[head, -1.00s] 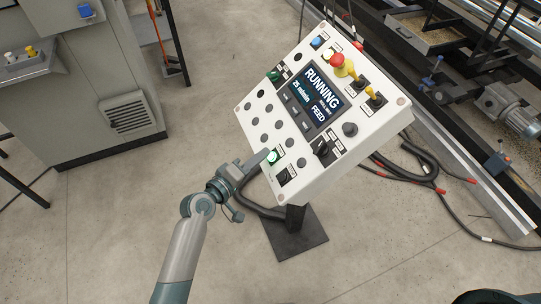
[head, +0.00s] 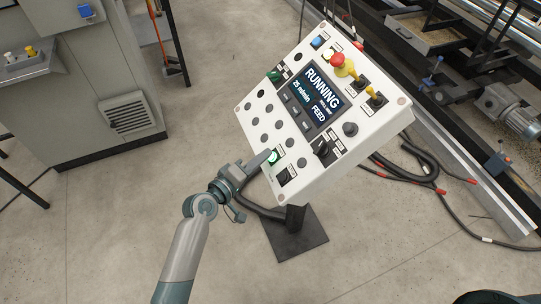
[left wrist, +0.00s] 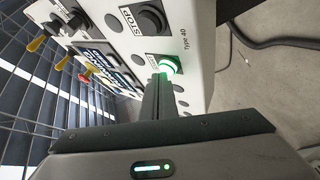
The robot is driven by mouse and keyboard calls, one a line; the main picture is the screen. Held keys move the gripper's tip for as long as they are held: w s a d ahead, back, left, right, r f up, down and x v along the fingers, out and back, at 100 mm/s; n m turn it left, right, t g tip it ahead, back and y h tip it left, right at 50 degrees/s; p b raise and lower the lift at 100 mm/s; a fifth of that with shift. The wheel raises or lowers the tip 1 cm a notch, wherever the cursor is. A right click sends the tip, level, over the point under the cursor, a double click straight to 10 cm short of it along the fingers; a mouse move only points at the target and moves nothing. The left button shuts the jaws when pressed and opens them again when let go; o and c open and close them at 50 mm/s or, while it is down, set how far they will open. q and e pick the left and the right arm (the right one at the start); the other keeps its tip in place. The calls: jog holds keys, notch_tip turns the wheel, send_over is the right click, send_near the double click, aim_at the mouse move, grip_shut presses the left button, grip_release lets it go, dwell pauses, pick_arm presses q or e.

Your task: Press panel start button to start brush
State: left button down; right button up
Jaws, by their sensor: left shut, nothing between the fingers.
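The white control panel (head: 268,155) stands tilted on a pedestal in the head view. My left gripper (head: 264,158) is shut and empty. Its fingertips are right at the green button; whether they touch it I cannot tell. My right gripper is not in view.
A red mushroom button (head: 337,60) and yellow-handled switches (head: 374,97) are higher on the panel. A grey cabinet (head: 100,85) stands at the left. Black cables (head: 425,170) lie on the floor at the right beside machinery. The concrete floor in front is clear.

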pick_arm(q)
jog(key=shift+d+f+b, duration=0.2)
jog(key=shift+f+b, duration=0.1)
jog(key=shift+f, duration=0.15)
dwell(0.6)
jog(key=shift+r, duration=0.1)
jog(key=shift+a+r+p, duration=0.25)
jog(key=shift+r+p, duration=0.15)
jog(key=shift+p, duration=0.15)
jog(key=shift+s+a+r, duration=0.1)
jog(key=shift+a+r, duration=0.1)
jog(key=shift+r, duration=0.05)
jog(key=a+r+p, duration=0.1)
jog(key=r+p, duration=0.1)
jog(key=s+a+r+p, duration=0.1)
jog(key=a+r, duration=0.1)
jog(key=shift+p, duration=0.4)
